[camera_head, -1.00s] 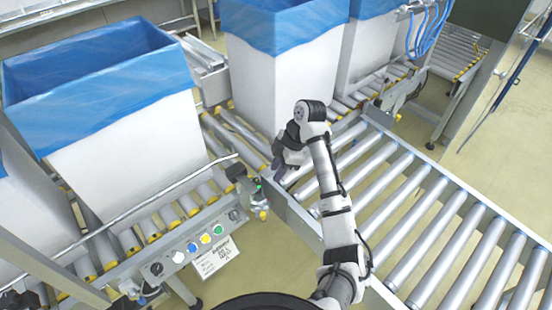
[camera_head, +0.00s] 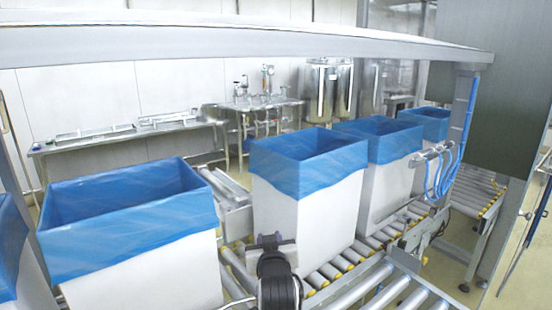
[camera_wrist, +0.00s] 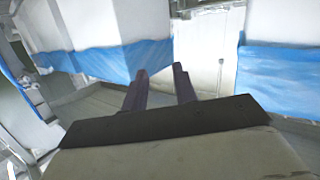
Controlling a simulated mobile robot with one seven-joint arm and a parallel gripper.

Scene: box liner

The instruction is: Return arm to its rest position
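My gripper (camera_wrist: 160,88) shows in the wrist view with its two dark fingers apart and nothing between them. In the head view, a black and white part of my arm (camera_head: 276,272) rises at the bottom centre, in front of the middle box. The gripper fingers cannot be made out there. The rest of the arm is below the picture. White boxes and their blue liners show beyond the fingers in the wrist view, with no contact visible.
Tall white boxes with blue liners stand in a row: a left one (camera_head: 140,275), a middle one (camera_head: 325,215) and others behind right. A roller conveyor (camera_head: 395,292) lies at lower right. A grey beam (camera_head: 250,45) crosses above. Steel tanks (camera_head: 322,92) stand at the back.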

